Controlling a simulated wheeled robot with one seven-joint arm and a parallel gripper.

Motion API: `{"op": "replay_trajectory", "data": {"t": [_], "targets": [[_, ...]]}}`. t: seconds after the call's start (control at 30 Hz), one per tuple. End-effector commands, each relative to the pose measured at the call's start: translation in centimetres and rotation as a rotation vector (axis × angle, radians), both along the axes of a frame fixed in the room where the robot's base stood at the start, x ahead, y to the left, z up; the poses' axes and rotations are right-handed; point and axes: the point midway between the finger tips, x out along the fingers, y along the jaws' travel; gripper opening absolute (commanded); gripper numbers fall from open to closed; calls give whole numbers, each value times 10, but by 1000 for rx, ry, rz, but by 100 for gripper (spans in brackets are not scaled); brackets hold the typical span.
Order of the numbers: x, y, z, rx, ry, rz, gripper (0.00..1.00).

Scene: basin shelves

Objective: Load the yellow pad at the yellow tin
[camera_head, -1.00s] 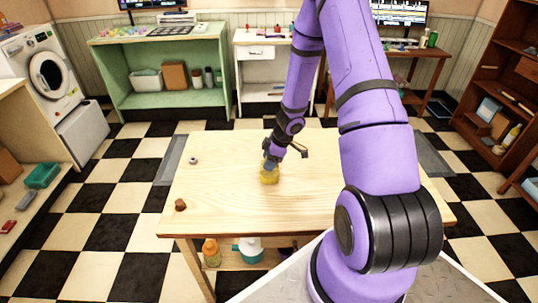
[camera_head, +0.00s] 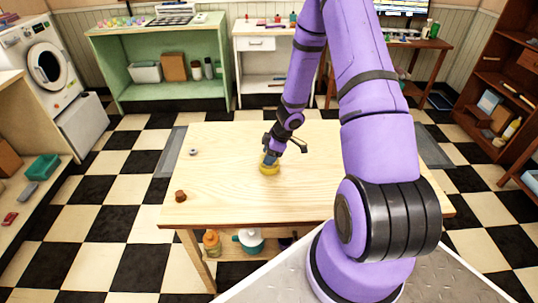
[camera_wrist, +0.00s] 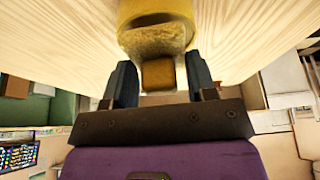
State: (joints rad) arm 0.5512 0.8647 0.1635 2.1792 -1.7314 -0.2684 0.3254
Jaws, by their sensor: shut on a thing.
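The yellow tin (camera_head: 269,171) stands on the wooden table, left of the middle. In the wrist view its yellow rim (camera_wrist: 152,12) is at the top, just beyond my fingertips. My gripper (camera_head: 270,157) points down at the tin from above. In the wrist view my gripper (camera_wrist: 158,78) is shut on a small ochre block, which I take for the yellow pad (camera_wrist: 158,73). A wider, rough ochre surface shows beyond the block, at the tin's mouth. I cannot tell whether it is part of the pad or the tin's contents, nor whether they touch.
A small brown piece (camera_head: 180,196) and a small pale ring (camera_head: 193,152) lie on the table's left side. An orange bottle (camera_head: 211,243) and a teal-and-white pot (camera_head: 250,241) stand on the shelf below. The table's left front is mostly clear.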

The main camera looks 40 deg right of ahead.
Motion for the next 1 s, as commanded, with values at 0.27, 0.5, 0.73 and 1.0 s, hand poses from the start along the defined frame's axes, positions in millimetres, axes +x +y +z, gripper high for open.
{"op": "replay_trajectory", "data": {"t": [0.27,0.5,0.73,1.0], "targets": [[0,0,-3,0,0,0,17],[0,0,-5,1,-1,0,17],[0,0,-7,1,-1,0,17],[0,0,-10,0,-1,0,17]]}}
